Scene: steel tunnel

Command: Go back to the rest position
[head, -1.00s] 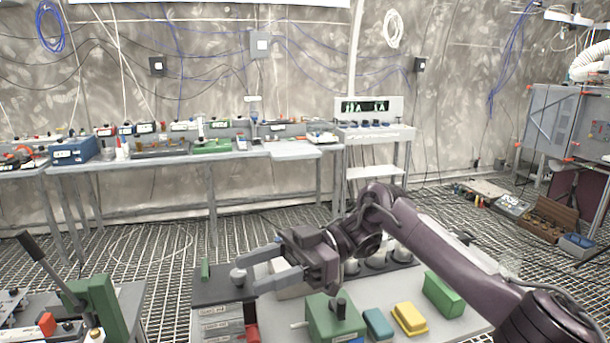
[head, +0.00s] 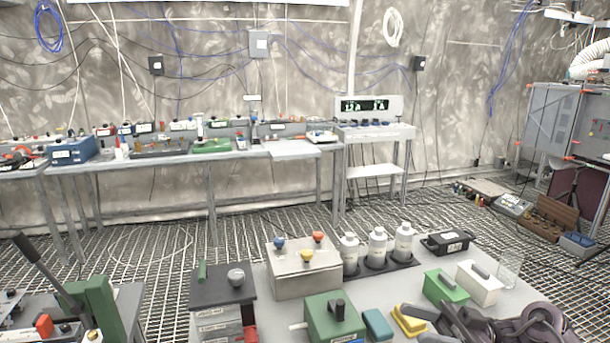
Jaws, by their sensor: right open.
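My right gripper (head: 428,326) is low at the bottom right of the head view, open and empty. Its arm is folded at the lower right corner. One finger shows close to the yellow block (head: 409,319) on the table (head: 385,285), partly in front of it; I cannot tell whether they touch. My left gripper is not in view.
The table holds a beige box with coloured knobs (head: 303,277), white bottles (head: 377,249), a green block (head: 445,287), a white block (head: 479,284), a glass (head: 509,270), a green box (head: 335,317) and a dark drawer unit (head: 222,291). A lever press (head: 95,303) stands left.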

